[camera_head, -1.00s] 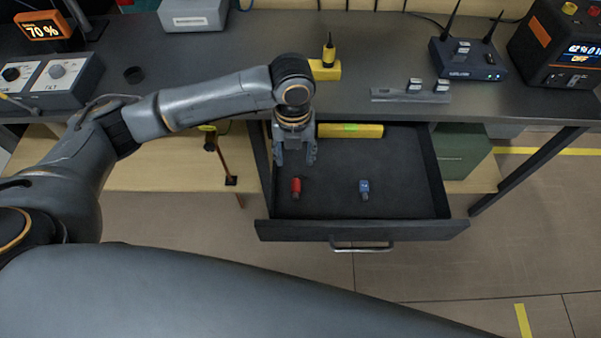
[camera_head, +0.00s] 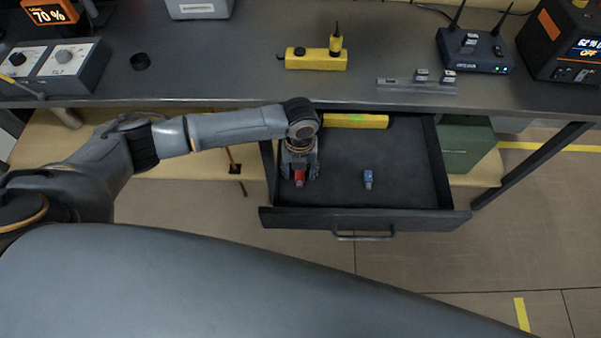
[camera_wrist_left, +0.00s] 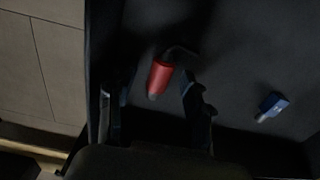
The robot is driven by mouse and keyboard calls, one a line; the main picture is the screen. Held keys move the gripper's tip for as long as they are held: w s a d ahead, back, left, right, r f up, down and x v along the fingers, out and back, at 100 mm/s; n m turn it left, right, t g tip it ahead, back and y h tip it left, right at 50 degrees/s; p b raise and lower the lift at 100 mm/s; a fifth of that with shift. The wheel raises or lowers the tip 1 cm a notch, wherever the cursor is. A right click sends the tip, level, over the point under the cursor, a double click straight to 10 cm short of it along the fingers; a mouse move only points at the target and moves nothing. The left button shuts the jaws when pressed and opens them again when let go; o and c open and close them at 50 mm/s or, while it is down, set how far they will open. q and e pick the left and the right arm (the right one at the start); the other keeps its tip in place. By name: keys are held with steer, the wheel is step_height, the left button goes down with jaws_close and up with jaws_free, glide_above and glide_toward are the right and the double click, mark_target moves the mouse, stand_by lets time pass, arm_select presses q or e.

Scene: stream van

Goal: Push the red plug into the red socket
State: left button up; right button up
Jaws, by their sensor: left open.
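The red plug (camera_head: 299,175) lies in the open drawer, near its left side. My left gripper (camera_head: 300,172) is over it, pointing down, with its fingers apart. In the left wrist view the red plug (camera_wrist_left: 160,77) shows ahead of and between the open fingers of the gripper (camera_wrist_left: 150,95); I cannot tell whether they touch it. A short dark cable end shows at the plug's upper end. I cannot make out a red socket in these frames. My right gripper is not in view.
A blue plug (camera_head: 368,180) lies to the right in the drawer (camera_head: 405,190), also in the left wrist view (camera_wrist_left: 271,106). A yellow bar (camera_head: 355,121) lies at the drawer's back. On the desk stand a yellow block (camera_head: 316,60), a grey rail (camera_head: 415,86) and a router (camera_head: 473,52).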

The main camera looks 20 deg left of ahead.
arm_select(q)
jaws_close()
steer(key=shift+r, duration=0.1)
stand_by(0.3)
